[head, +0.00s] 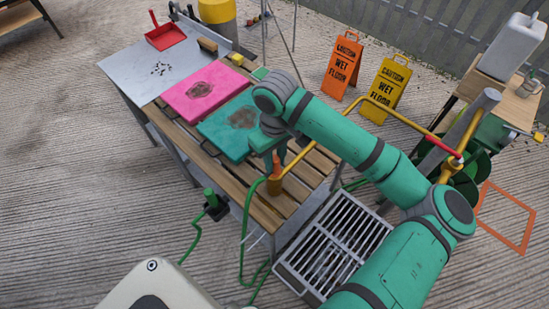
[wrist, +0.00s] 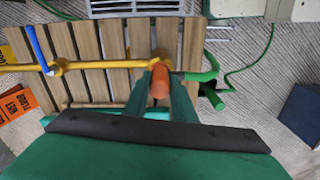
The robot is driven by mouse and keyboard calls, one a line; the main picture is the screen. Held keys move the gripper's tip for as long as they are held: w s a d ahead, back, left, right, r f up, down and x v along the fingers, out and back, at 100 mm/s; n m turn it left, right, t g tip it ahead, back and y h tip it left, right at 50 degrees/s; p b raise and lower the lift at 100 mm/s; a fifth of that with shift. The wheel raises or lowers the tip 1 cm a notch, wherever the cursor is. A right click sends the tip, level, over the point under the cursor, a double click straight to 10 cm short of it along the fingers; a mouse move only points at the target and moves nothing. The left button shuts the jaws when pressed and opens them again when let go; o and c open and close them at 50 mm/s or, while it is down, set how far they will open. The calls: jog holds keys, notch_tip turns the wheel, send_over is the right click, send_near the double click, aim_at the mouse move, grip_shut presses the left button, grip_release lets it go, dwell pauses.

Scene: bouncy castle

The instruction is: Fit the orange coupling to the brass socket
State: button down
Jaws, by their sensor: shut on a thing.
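The orange coupling (head: 277,163) is upright between my gripper's fingers, above the near end of the slatted table. My gripper (wrist: 160,92) is shut on the coupling (wrist: 159,82), with one finger on each side. The brass socket (head: 275,187) stands just below the coupling in the head view. In the wrist view a brass-yellow part (wrist: 160,56) shows just beyond the coupling, at the end of a yellow pipe. I cannot tell whether coupling and socket touch. A green hose (head: 246,215) runs down beside the socket.
The yellow pipe (head: 405,112) crosses beside my arm. Teal (head: 215,133) and pink mats (head: 190,90) lie on the table. A green-handled fitting (head: 212,203) sits at its near left edge. A metal grate (head: 325,258) is on the right. Wet-floor signs (head: 342,66) stand behind.

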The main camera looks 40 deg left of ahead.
jog(key=shift+f, duration=0.45)
dwell(0.4)
jog(key=c, duration=1.4)
grip_release()
notch_tip(320, 180, up, 11)
jog(key=shift+f, duration=0.1)
